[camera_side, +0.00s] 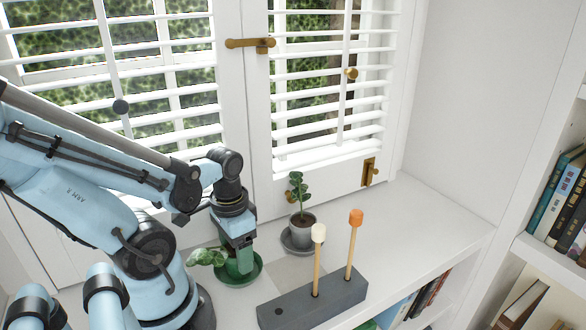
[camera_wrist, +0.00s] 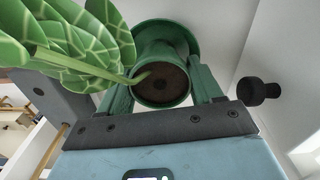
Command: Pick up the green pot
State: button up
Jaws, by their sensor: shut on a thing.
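The green pot (camera_wrist: 160,62) holds dark soil and a plant with large patterned leaves (camera_wrist: 75,50). In the side view the leaves (camera_side: 207,257) stick out to the left, and my gripper (camera_side: 242,262) hides most of the pot. A green saucer (camera_side: 232,284) shows around and below the pot. My gripper points down from above, with one finger on each side of the pot in the wrist view, shut on it. I cannot tell whether the pot touches the saucer.
A grey pot (camera_side: 301,226) with a small plant stands on a grey saucer behind and right. A dark grey block (camera_side: 315,302) with two upright wooden sticks, white-tipped and orange-tipped, lies in front. Shuttered windows stand behind. The white shelf top (camera_side: 420,222) is clear at right.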

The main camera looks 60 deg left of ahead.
jog(key=c, duration=0.5)
jog(key=shift+r, duration=0.2)
jog(key=shift+r, duration=6.35)
notch_tip(320, 180, down, 8)
jog(key=n, duration=0.3)
jog(key=shift+w+f, duration=0.15)
jog(key=shift+f+n, duration=0.3)
jog(key=shift+f, duration=1.75)
